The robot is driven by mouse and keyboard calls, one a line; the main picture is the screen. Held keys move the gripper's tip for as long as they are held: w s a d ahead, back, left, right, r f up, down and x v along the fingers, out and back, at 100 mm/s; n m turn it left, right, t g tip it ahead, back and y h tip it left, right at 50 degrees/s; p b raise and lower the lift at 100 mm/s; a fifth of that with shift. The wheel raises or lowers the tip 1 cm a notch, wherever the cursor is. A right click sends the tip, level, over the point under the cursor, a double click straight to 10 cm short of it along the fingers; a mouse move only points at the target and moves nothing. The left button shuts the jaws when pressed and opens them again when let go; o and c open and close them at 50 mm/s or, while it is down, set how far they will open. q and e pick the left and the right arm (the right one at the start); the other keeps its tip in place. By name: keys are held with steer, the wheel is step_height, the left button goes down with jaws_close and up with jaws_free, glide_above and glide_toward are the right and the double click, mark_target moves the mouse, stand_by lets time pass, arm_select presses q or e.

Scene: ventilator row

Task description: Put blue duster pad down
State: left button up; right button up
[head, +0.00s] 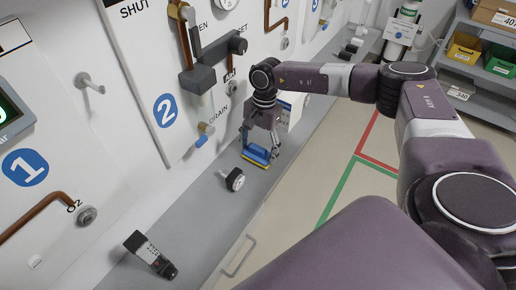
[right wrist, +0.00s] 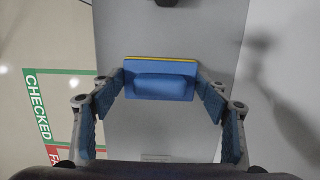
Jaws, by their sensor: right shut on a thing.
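The blue duster pad (head: 256,154) has a yellow edge and is low over the grey ledge (head: 213,215), under my right gripper (head: 262,143). In the right wrist view the pad (right wrist: 160,80) sits between the fingertips of the right gripper (right wrist: 162,85), which are shut on its two ends. I cannot tell whether the pad touches the ledge. My left gripper is in neither view.
A black handheld device (head: 150,254) lies nearer on the ledge. A blue-handled drain valve (head: 203,137) sticks out from the wall panel. Shelves with bins (head: 465,48) stand at the far right.

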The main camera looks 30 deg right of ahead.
steer(key=shift+f, duration=0.2)
steer(key=o, duration=1)
steer(key=shift+r, duration=0.15)
steer(key=shift+r, duration=0.2)
steer(key=r+b, duration=0.1)
steer(key=r, duration=0.3)
steer(key=d+r+b, duration=0.1)
steer(key=r, duration=0.6)
steer(key=shift+w+d+r+b, duration=0.3)
steer(key=shift+w+d+b, duration=0.05)
steer(key=shift+b, duration=0.05)
steer(key=shift+f, duration=0.1)
